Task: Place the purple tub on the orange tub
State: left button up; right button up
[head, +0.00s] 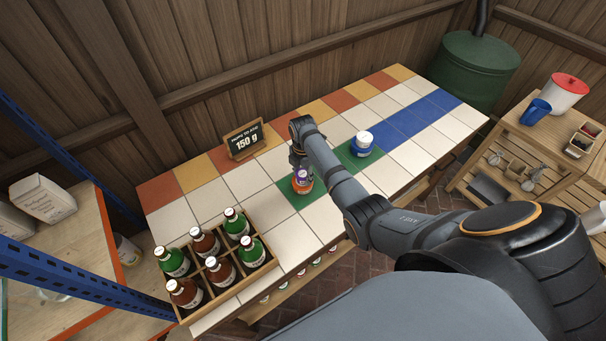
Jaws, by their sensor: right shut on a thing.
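My right gripper (298,162) points down over the tiled table and is shut on the purple tub (301,173). Only a small part of the purple tub shows below the fingers. The orange tub (303,186) stands upright on a green tile patch, directly below the purple tub in the picture. The two look in contact or very close; I cannot tell if the purple tub rests on it. My left gripper is not in view.
A blue and white tub (361,144) stands on green tiles to the right. A sign (243,140) reading 150 g stands at the back. A wooden crate (228,286) of several bottles is at the front left. White tiles (326,221) in front are clear.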

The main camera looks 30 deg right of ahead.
aim_at(303, 173)
jog(key=o, duration=1.1)
jog(key=shift+f, duration=0.1)
jog(key=shift+o, duration=0.2)
jog(key=shift+r, duration=0.2)
notch_tip(303, 173, up, 12)
jog(key=shift+b, duration=0.3)
jog(key=shift+f, duration=0.1)
